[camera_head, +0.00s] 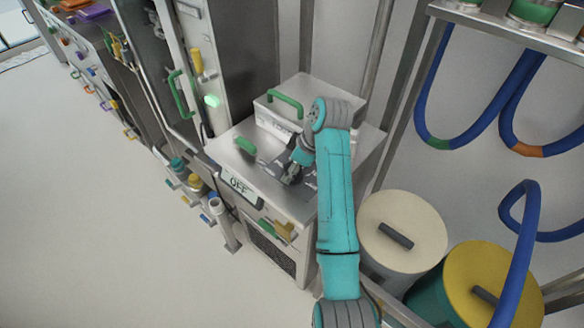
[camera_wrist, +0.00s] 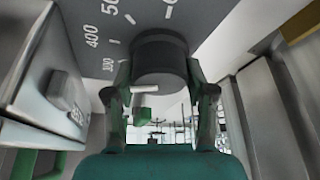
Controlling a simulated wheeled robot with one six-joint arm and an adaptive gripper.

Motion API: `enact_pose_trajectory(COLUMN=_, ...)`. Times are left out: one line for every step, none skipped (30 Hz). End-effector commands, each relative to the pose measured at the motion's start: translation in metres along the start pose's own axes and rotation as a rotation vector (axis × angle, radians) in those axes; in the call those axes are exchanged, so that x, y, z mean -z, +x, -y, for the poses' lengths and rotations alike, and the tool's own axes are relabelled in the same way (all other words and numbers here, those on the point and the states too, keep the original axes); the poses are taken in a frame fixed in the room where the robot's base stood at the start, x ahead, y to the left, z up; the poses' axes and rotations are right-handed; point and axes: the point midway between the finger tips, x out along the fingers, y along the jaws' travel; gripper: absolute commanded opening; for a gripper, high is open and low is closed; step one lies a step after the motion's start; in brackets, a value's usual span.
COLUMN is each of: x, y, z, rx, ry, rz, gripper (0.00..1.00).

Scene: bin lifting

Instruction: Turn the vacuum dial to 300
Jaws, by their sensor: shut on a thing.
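The vacuum dial (camera_wrist: 160,55) is a dark round knob in the upper middle of the wrist view. In the head view my gripper (camera_head: 292,172) is at the top of the steel cabinet (camera_head: 225,150), and the arm hides most of the dial there. I cannot tell which number the dial points to.
A display (camera_head: 238,185) reading OFF sits on the cabinet front. A green handle (camera_head: 285,103) stands on the raised lid behind my gripper. Two drums, one cream (camera_head: 400,225) and one yellow-topped (camera_head: 490,270), stand right of my arm. The floor at left is clear.

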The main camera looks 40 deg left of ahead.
Motion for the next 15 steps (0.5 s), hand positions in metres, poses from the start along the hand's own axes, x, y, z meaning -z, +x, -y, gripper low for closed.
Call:
enact_pose_trajectory(x=-0.0002, y=-0.0005, z=-0.0006, rx=0.013, ry=-0.029, rz=0.000, gripper=0.20)
enact_pose_trajectory(x=-0.0002, y=-0.0004, z=-0.0006, rx=0.021, ry=-0.049, rz=0.000, gripper=0.20)
enact_pose_trajectory(x=-0.0005, y=-0.0001, z=-0.0004, rx=0.032, ry=-0.074, rz=0.001, gripper=0.20)
enact_pose_trajectory(x=-0.0007, y=0.0000, z=-0.0003, rx=0.040, ry=-0.092, rz=0.001, gripper=0.20)
enact_pose_trajectory(x=-0.0008, y=-0.0001, z=-0.0002, rx=0.047, ry=-0.108, rz=0.001, gripper=0.20)
enact_pose_trajectory(x=-0.0007, y=-0.0001, z=-0.0002, rx=0.055, ry=-0.130, rz=0.001, gripper=0.20)
enact_pose_trajectory(x=-0.0007, y=-0.0001, z=-0.0002, rx=0.062, ry=-0.144, rz=0.001, gripper=0.20)
enact_pose_trajectory(x=-0.0006, y=-0.0001, z=-0.0002, rx=0.067, ry=-0.159, rz=0.001, gripper=0.20)
enact_pose_trajectory(x=-0.0005, y=-0.0003, z=-0.0003, rx=0.073, ry=-0.175, rz=0.001, gripper=0.20)
enact_pose_trajectory(x=-0.0004, y=-0.0004, z=-0.0003, rx=0.078, ry=-0.187, rz=0.000, gripper=0.20)
enact_pose_trajectory(x=-0.0004, y=-0.0004, z=-0.0002, rx=0.082, ry=-0.197, rz=0.000, gripper=0.20)
enact_pose_trajectory(x=-0.0005, y=-0.0002, z=-0.0001, rx=0.088, ry=-0.210, rz=0.000, gripper=0.20)
enact_pose_trajectory(x=-0.0006, y=0.0000, z=0.0001, rx=0.091, ry=-0.218, rz=0.001, gripper=0.20)
enact_pose_trajectory(x=-0.0007, y=0.0001, z=0.0002, rx=0.095, ry=-0.224, rz=0.001, gripper=0.20)
enact_pose_trajectory(x=-0.0008, y=0.0002, z=0.0003, rx=0.098, ry=-0.233, rz=0.001, gripper=0.20)
